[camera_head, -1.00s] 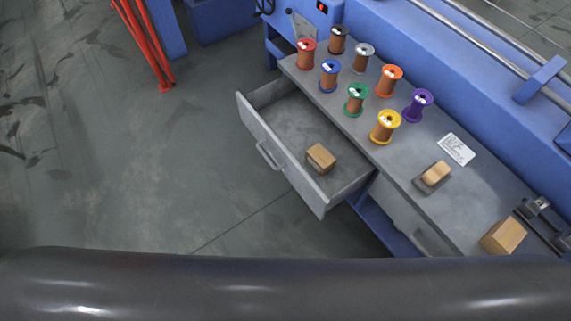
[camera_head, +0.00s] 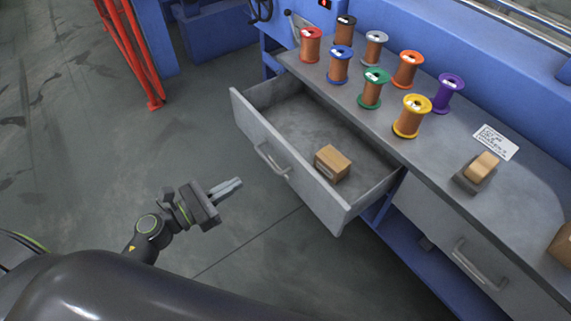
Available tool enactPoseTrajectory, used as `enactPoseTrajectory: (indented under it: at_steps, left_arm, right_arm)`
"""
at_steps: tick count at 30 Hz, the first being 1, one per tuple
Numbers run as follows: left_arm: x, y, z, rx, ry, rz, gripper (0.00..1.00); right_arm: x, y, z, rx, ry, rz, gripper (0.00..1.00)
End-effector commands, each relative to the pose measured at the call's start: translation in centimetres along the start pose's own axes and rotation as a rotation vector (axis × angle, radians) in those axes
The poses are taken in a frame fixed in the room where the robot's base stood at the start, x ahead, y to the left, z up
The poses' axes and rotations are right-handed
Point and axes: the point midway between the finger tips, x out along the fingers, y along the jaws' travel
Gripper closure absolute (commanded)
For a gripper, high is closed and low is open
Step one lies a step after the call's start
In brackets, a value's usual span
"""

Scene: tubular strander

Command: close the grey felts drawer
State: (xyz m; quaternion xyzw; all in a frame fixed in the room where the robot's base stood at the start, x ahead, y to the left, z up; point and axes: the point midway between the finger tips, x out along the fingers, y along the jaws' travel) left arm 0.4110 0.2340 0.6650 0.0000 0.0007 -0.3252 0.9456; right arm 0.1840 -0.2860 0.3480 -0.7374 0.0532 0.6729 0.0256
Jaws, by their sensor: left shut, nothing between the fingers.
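The grey drawer (camera_head: 318,203) is pulled out from under the grey worktop, and its front faces left and toward me. A bar handle (camera_head: 272,161) sits on its front. A small tan block (camera_head: 332,163) lies inside on the drawer floor. My left gripper (camera_head: 238,184) is shut and empty, to the left of the drawer front and apart from it, its fingers pointing right toward the drawer. My right gripper is not in view.
On the worktop (camera_head: 437,160) stand several spools, such as the yellow one (camera_head: 411,117), a white label card (camera_head: 496,142) and a wood-topped block (camera_head: 480,168). A second, shut drawer (camera_head: 448,230) is at right. Red posts (camera_head: 135,55) stand at upper left; the floor between is clear.

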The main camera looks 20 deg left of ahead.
Motion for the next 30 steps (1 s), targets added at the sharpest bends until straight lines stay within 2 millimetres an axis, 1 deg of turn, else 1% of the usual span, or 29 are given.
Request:
enactPoseTrajectory:
  at_steps: [5,8,15,21,25,30]
  left_arm:
    - [1.6,0.0,0.4,0.005,-0.005,-0.001,1.0]
    - [3.2,0.0,0.5,0.002,-0.006,-0.001,1.0]
    - [8.3,0.0,0.5,-0.001,-0.007,-0.001,1.0]
    - [11.8,0.0,0.3,-0.001,-0.004,-0.001,1.0]
    - [13.2,0.0,0.2,-0.001,-0.003,0.0,1.0]
    - [13.9,0.0,0.2,0.001,-0.002,0.0,1.0]
  right_arm:
    - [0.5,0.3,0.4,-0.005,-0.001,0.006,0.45]
    - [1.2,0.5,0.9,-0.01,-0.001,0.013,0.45]
    - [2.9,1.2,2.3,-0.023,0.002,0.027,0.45]
    - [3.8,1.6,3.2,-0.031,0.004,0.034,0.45]
    - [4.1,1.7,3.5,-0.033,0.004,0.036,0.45]
    - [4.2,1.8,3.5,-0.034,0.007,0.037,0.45]
